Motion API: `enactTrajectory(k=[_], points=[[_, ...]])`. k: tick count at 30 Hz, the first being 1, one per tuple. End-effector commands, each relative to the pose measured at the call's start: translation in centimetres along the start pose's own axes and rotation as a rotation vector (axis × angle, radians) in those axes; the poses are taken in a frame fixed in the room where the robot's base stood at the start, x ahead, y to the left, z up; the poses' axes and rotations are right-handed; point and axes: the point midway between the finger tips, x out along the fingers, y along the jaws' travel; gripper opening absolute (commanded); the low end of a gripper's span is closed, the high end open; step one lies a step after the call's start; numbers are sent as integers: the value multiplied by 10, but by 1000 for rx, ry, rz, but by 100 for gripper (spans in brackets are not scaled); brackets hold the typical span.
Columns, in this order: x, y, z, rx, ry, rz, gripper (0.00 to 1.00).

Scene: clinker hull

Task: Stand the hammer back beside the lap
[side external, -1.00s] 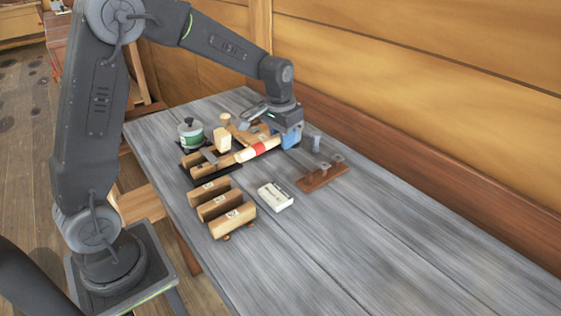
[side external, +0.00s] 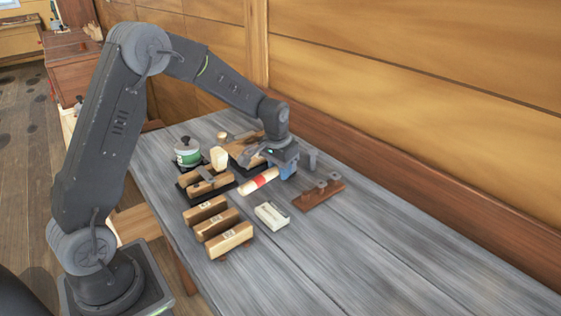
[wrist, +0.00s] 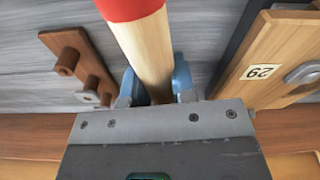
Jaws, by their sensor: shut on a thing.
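The hammer's pale wooden shaft with a red band (side external: 260,181) lies between my gripper and the wooden blocks in the side view. My gripper (side external: 288,168) is shut on its pale wooden end. In the wrist view, the blue fingers of my gripper (wrist: 155,85) close on both sides of the pale shaft (wrist: 147,50), with the red band at the top edge. The shaft looks tilted in the side view; I cannot tell whether it touches the table. The far end is out of the wrist view. I cannot identify the lap for certain; a wooden board labelled 29 (wrist: 275,60) lies beside the shaft.
A white box (side external: 272,215), several wooden blocks (side external: 218,223), a green tin (side external: 187,153) and a pale block (side external: 219,158) stand nearby. The wooden wall rises behind. The table's near right is clear.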

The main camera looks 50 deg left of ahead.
Motion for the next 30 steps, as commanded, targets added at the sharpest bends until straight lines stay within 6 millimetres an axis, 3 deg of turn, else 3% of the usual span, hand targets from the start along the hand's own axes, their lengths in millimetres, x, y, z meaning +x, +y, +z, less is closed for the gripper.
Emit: enactTrajectory(k=[30], points=[[11, 0, 1, 0, 3, 0, 0]])
